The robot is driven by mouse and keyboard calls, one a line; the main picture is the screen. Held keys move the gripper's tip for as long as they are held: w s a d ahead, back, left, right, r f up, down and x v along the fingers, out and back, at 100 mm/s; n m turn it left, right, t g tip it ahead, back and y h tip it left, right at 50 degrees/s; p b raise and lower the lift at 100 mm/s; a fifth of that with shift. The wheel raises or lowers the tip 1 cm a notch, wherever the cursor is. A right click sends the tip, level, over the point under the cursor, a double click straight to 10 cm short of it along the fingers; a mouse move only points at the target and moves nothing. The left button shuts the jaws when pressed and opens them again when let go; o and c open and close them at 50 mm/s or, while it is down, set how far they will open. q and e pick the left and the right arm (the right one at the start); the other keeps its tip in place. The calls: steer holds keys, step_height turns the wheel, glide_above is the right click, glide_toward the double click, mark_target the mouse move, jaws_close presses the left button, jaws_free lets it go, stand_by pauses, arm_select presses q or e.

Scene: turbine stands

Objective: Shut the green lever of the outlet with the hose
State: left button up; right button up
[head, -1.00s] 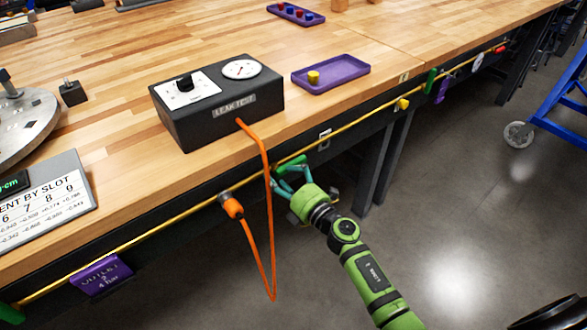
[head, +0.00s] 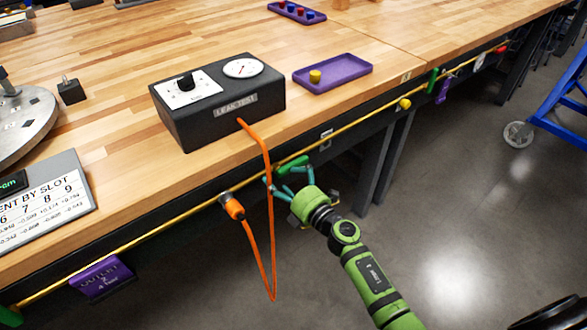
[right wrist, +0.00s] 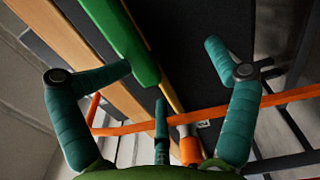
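The green lever (head: 293,163) lies roughly along the yellow pipe, under the bench's front edge. The orange hose (head: 269,222) runs from the leak tester (head: 222,105), hangs in a loop and ends at the orange connector (head: 234,208) on the pipe's outlet. My right gripper (head: 284,180) is open just in front of the lever. In the right wrist view the lever (right wrist: 122,40) lies between the spread fingers, close by the left fingertip; I cannot tell whether they touch. The hose (right wrist: 130,128) crosses behind the fingers there. My left gripper is out of view.
The yellow pipe (head: 170,228) runs along the bench's front. A purple outlet sign (head: 101,279) hangs at lower left. Another green lever (head: 431,80) stands farther right. A purple tray (head: 345,81) is on the bench.

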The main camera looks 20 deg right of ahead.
steer(key=shift+p+v, duration=0.35)
steer(key=shift+v, duration=2.1)
steer(key=shift+r, duration=0.15)
